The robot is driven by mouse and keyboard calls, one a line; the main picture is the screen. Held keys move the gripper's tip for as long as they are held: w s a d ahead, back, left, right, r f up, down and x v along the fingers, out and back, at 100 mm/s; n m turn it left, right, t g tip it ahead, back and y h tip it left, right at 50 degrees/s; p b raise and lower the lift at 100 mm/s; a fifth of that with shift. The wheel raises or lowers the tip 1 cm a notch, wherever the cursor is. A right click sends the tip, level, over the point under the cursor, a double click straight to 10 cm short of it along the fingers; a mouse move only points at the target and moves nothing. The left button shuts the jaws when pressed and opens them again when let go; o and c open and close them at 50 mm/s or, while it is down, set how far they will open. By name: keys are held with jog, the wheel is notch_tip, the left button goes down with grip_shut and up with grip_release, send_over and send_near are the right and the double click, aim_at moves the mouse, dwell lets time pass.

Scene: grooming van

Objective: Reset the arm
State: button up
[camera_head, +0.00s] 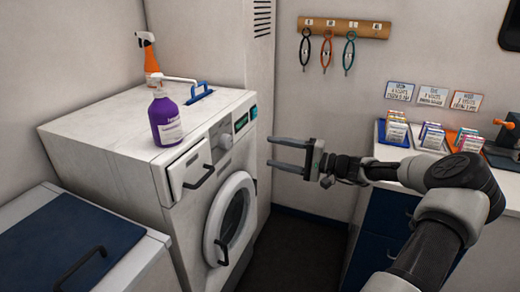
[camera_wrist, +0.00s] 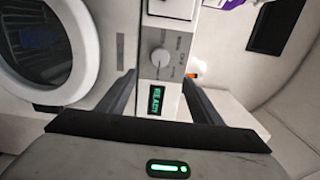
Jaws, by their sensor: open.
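My gripper (camera_head: 288,155) is open and empty, held in the air to the right of the washing machine's front. My arm reaches to it from the right side of the head view. In the wrist view, the two fingers of my gripper (camera_wrist: 160,92) are spread apart, with the machine's control panel behind them. The washing machine (camera_head: 110,137) is white, with a round door that looks shut, a dial and a small display.
A purple pump bottle (camera_head: 165,120) and an orange spray bottle (camera_head: 151,62) stand on the machine. A wooden rack (camera_head: 345,27) with hanging loops is on the back wall. Small boxes in trays stand on the right counter (camera_head: 405,170). Floor between is clear.

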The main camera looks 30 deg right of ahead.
jog(key=shift+v, duration=0.95)
